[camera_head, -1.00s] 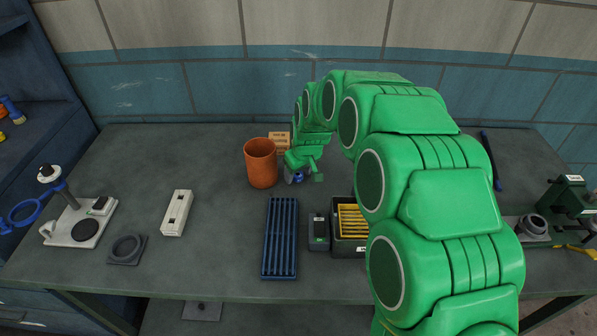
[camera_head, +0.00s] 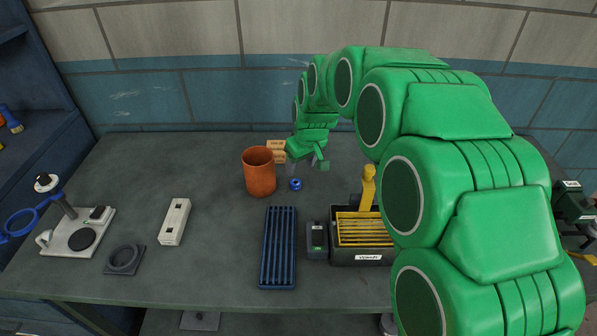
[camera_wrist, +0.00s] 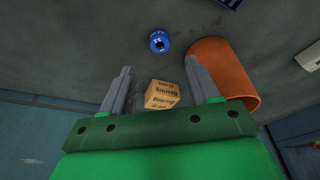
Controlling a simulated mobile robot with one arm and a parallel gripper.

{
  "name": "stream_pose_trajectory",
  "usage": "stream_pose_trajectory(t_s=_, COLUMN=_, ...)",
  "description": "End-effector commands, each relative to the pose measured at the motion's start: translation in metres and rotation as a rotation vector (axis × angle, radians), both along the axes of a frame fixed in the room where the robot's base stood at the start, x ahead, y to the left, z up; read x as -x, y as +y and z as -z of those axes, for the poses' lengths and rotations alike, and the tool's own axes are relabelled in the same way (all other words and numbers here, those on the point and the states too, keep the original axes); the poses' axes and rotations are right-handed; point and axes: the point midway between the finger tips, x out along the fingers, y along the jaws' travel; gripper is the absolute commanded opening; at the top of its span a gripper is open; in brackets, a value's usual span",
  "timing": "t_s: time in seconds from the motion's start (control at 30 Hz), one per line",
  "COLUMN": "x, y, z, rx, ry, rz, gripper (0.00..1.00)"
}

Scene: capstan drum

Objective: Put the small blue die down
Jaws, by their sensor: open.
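The small blue die (camera_head: 295,184) rests on the grey bench top, just right of the orange cup (camera_head: 259,173). It looks round, with a dark centre. In the wrist view the die (camera_wrist: 159,41) lies beyond the fingertips, clear of both fingers. My gripper (camera_head: 304,163) is open, behind and slightly right of the die in the head view. Its two grey fingers show apart in the wrist view (camera_wrist: 158,68), with nothing held between them.
Small cardboard boxes (camera_head: 277,148) stand behind the cup; one shows between my fingers in the wrist view (camera_wrist: 161,95). A blue slotted tray (camera_head: 279,248), a dark handheld device (camera_head: 317,240) and a black bin with yellow ribs (camera_head: 361,256) stand in front. The bench left of the cup has free room.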

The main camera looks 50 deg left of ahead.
Motion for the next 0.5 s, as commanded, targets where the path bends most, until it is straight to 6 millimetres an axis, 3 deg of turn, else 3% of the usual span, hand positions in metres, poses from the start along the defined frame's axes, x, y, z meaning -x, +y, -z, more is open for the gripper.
stream_pose_trajectory(t_s=0.2, x=0.001, y=-0.006, z=-0.027, rx=-0.003, ry=-0.004, rz=0.0, gripper=0.6)
stream_pose_trajectory(t_s=0.5, x=0.002, y=-0.008, z=-0.031, rx=-0.001, ry=-0.001, rz=-0.001, gripper=0.6)
